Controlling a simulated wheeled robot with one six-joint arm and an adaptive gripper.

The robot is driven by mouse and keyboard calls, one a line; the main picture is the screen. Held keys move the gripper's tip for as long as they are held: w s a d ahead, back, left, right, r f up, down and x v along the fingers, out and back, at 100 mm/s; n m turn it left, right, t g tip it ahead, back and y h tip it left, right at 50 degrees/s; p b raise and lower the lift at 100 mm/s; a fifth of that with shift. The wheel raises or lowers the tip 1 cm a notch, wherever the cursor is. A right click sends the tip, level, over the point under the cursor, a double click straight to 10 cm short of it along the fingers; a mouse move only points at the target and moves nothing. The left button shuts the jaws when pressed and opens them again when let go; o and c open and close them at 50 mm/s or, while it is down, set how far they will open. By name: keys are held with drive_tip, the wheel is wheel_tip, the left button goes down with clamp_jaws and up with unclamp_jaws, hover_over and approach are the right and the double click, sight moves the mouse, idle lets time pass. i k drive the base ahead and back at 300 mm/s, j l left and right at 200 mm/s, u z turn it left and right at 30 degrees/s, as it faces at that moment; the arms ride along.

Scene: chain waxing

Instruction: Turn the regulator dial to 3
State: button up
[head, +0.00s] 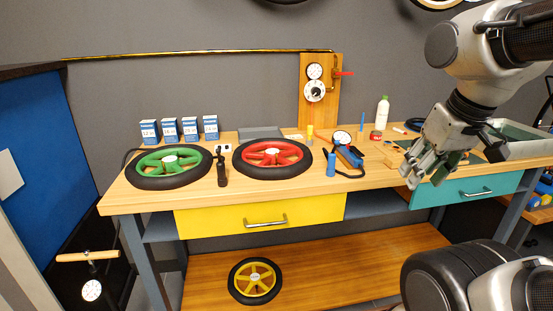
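The regulator dial (315,91) is a round white-faced dial with a dark centre, on an upright wooden panel (334,104) at the back of the workbench. A small round gauge (314,71) sits just above it, and a red lever (344,73) sticks out to the right. The dial's numbers and setting are too small to read. My gripper (424,174) hangs over the right front part of the bench, well to the right of the dial and nearer me. Its fingers look spread, with nothing seen between them.
The workbench (225,200) bears green (168,163) and red (272,156) wheels, several blue-and-white boxes, a blue pump with gauge (348,153), a white bottle (382,113) and a red tin (376,135). A grey tray (530,140) lies at right. The space before the panel is free above the low items.

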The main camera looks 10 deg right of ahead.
sight(316, 91)
drive_tip(key=i+z, duration=0.2)
drive_tip(key=i, duration=0.25)
drive_tip(key=i+j+z, duration=0.15)
drive_tip(key=i, duration=0.3)
